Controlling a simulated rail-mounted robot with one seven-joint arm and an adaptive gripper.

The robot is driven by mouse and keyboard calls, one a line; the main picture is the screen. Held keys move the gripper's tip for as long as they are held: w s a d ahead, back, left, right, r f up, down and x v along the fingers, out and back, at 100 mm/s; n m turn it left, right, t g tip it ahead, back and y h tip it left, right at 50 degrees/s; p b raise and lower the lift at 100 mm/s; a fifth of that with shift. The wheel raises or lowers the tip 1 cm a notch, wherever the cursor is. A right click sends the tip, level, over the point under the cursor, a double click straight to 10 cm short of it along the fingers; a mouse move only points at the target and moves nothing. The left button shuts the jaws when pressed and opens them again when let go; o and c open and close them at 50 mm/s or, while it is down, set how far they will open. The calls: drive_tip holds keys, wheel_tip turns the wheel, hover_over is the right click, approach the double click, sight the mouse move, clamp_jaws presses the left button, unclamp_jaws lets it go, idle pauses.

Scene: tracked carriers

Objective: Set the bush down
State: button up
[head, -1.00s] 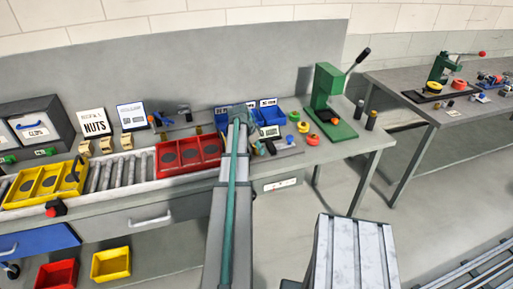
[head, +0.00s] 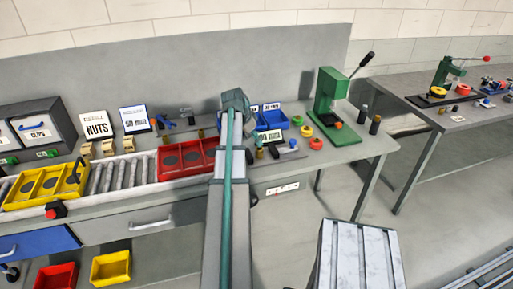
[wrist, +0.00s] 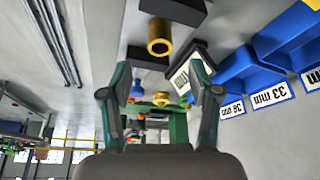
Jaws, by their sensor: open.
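A brass-coloured hollow bush (wrist: 160,37) shows in the wrist view, its open end facing the camera, beside dark blocks on the bench. My gripper (wrist: 160,70) has its two fingers spread wide with nothing between them. The bush lies beyond the fingertips and apart from them. In the head view my gripper (head: 236,101) is above the bench, behind the red tray's right end; its fingers are too small there to make out. I cannot tell for sure which small brass piece in the head view is this bush.
A red tray (head: 187,158) and a yellow tray (head: 45,187) sit on the roller track. A green press (head: 328,105) stands to the right. A white label card (wrist: 188,72) shows near the bush.

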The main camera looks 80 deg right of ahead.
drive_tip(key=shift+v, duration=1.8)
drive_tip(key=shift+d, duration=0.1)
